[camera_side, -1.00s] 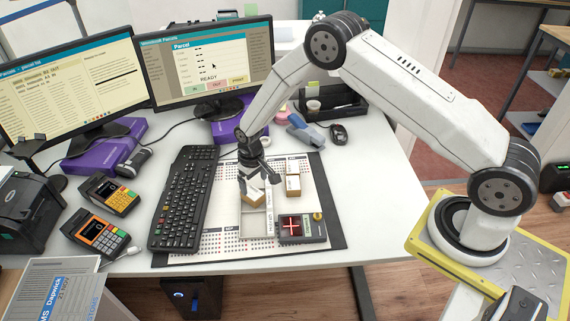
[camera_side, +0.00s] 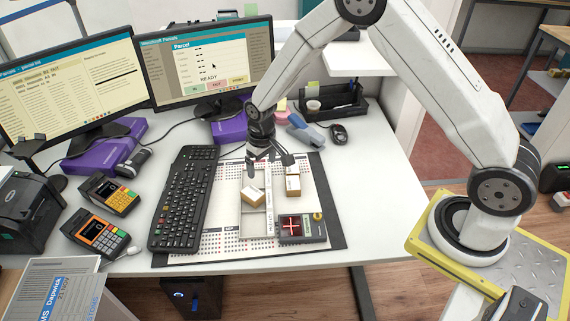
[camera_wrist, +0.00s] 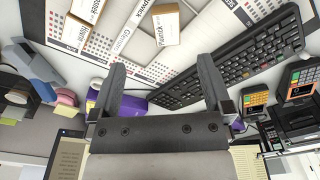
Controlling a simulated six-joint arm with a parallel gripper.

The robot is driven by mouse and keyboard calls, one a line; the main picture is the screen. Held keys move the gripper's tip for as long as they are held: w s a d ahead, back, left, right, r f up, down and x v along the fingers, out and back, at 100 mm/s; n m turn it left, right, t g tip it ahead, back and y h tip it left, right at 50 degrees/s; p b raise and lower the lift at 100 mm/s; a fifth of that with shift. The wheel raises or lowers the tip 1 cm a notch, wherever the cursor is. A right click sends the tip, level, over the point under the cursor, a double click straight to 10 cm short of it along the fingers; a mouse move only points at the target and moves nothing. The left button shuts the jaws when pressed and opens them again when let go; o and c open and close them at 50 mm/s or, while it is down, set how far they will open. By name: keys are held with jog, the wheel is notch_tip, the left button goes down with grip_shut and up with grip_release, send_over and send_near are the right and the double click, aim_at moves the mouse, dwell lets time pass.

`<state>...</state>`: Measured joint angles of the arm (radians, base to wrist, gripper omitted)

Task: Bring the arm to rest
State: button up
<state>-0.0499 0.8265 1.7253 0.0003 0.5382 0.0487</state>
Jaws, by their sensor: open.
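My gripper (camera_side: 270,161) is open and empty, above the back part of the printed mat (camera_side: 213,241). One small cardboard box (camera_side: 252,196) sits tilted in a tray (camera_side: 257,224) on the mat, in front of and below my gripper. A second small box (camera_side: 293,184) stands on the mat to the right. In the wrist view my two dark fingers (camera_wrist: 162,95) are spread with nothing between them. Both boxes, the nearer one (camera_wrist: 166,24) and the other (camera_wrist: 85,10), lie beyond the fingertips there.
A small device with a red display (camera_side: 296,227) sits at the mat's front right. Two monitors (camera_side: 207,65) and a black organizer (camera_side: 335,104) stand behind. The table right of the mat is clear.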

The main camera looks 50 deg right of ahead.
jog(key=s+d+r+t, duration=0.1)
jog(key=s+r, duration=0.5)
jog(key=s, duration=0.3)
jog(key=s+d+r+t, duration=0.1)
jog(key=s+r, duration=0.5)
jog(key=s, duration=0.4)
jog(key=shift+s+d+r, duration=0.2)
jog(key=shift+s+r, duration=0.05)
jog(key=shift+r, duration=0.05)
